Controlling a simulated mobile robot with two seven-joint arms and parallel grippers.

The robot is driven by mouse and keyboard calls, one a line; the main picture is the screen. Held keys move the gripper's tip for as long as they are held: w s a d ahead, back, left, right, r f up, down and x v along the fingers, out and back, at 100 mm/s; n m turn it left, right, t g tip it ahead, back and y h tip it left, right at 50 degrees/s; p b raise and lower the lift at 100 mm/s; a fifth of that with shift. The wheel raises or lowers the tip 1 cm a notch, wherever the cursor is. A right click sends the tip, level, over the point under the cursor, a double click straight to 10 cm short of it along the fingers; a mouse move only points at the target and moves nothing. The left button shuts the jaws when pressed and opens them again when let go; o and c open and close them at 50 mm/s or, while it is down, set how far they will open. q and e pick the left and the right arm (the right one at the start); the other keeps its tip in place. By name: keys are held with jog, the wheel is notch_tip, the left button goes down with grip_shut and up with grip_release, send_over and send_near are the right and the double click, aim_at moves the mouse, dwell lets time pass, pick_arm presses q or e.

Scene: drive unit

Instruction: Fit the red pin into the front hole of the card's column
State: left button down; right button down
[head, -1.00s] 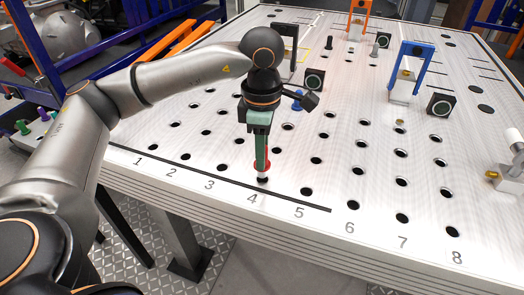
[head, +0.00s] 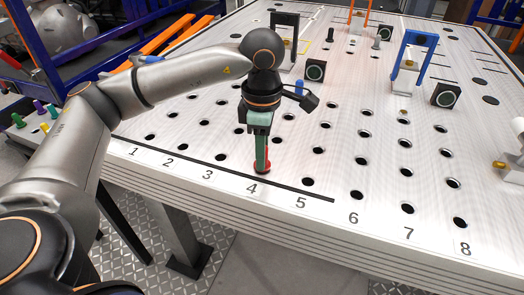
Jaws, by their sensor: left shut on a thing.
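My left gripper (head: 262,160) points straight down at the front edge of the perforated table top (head: 190,138), shut on the red pin (head: 262,171). Only the pin's red part shows, low between and below the green fingertips. The red part is at the table surface, just behind the printed 4, in line with the front row. The front hole of column 4 is hidden beneath it. The pin looks upright and its lower end is out of sight. I cannot make out a card with a readable number. My right gripper is not in view.
A blue pin (head: 299,88) stands behind my left gripper. Black blocks with green rings (head: 315,70) and a blue arch (head: 414,55) stand farther back. Coloured pins (head: 39,107) sit at the far left. The front holes of columns 5 to 8 are empty.

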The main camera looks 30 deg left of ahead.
pick_arm(q)
jog(key=shift+f, duration=0.3)
dwell(0.5)
jog(key=c, duration=0.6)
grip_release()
